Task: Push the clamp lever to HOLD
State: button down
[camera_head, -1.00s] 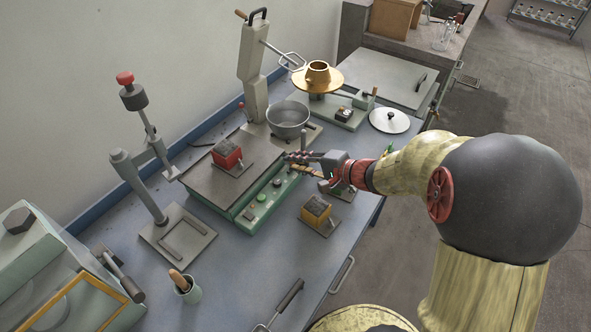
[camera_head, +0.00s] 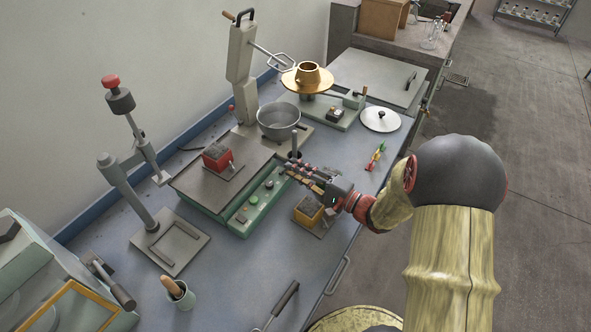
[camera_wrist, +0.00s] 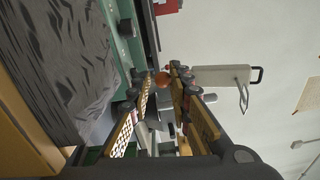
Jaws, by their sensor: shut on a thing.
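My gripper (camera_head: 290,170) is low over the right end of the green-based plate unit. Its fingers are closed in with a small gap. In the wrist view, a round orange-red knob (camera_wrist: 163,80) shows between the fingertips (camera_wrist: 160,78); I take it as the clamp lever's end. The lever's shaft is hidden by the fingers, and no HOLD mark is readable. In the head view, a grey upright post (camera_head: 295,142) stands just behind the fingertips. The green control panel (camera_head: 255,199) with its buttons is just left of the gripper.
A yellow block (camera_head: 308,209) lies partly under my gripper. A red block (camera_head: 217,156) sits on the dark plate. A metal pot (camera_head: 278,120) and tall grey column (camera_head: 241,65) stand behind. A small coloured tool (camera_head: 376,156) lies on open bench to the right.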

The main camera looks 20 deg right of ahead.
jog(key=shift+s+a+f, duration=0.1)
jog(key=shift+a+f, duration=0.1)
jog(key=shift+f, duration=0.1)
jog(key=c, duration=1.9)
grip_release()
jog(key=shift+a, duration=0.1)
jog(key=o, duration=0.3)
jog(key=shift+r, duration=0.15)
jog(key=shift+o, duration=0.2)
jog(key=shift+r, duration=0.1)
